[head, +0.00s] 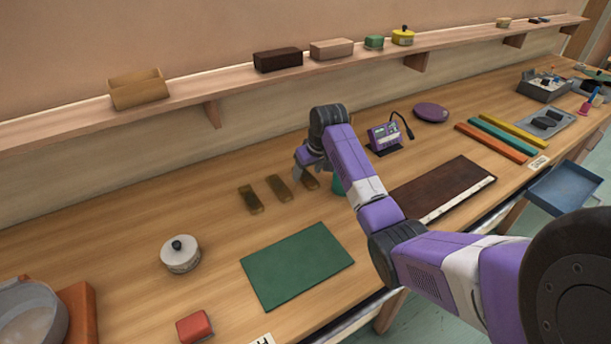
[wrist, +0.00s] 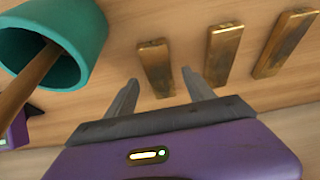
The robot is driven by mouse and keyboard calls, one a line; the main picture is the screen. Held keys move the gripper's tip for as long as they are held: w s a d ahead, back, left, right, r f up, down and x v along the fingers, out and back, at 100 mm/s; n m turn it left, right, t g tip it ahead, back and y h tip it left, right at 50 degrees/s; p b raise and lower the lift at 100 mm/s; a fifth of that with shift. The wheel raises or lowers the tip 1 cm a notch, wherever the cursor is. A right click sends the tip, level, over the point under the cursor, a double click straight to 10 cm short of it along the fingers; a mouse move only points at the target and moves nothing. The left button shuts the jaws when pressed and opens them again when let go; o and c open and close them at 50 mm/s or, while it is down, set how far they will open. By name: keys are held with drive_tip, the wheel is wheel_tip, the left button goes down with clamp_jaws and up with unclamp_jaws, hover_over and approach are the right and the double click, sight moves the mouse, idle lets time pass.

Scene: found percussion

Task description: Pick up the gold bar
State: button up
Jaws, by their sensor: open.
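Three similar brass-gold bars lie flat in a row on the wooden bench. In the head view they are a left bar (head: 250,199), a middle bar (head: 279,188) and a right bar (head: 310,181), the last partly hidden by my gripper (head: 309,167). In the wrist view my gripper (wrist: 160,77) is open and empty, its fingers pointing toward the bar (wrist: 156,66) nearest the teal cup. That bar shows between the fingertips; contact cannot be told. The other two bars (wrist: 223,57) (wrist: 286,43) lie to its right there.
A teal cup (wrist: 72,38) with a stick in it stands close to the nearest bar. A small purple device (head: 384,137) and a dark board (head: 443,187) are right of my gripper. A green mat (head: 297,265) lies in front.

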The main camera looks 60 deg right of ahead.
drive_tip(key=shift+w+d+f, duration=0.1)
drive_tip(key=shift+w+f, duration=0.1)
drive_tip(key=shift+f, duration=0.3)
clamp_jaws()
idle(0.8)
drive_tip(key=shift+r, duration=0.1)
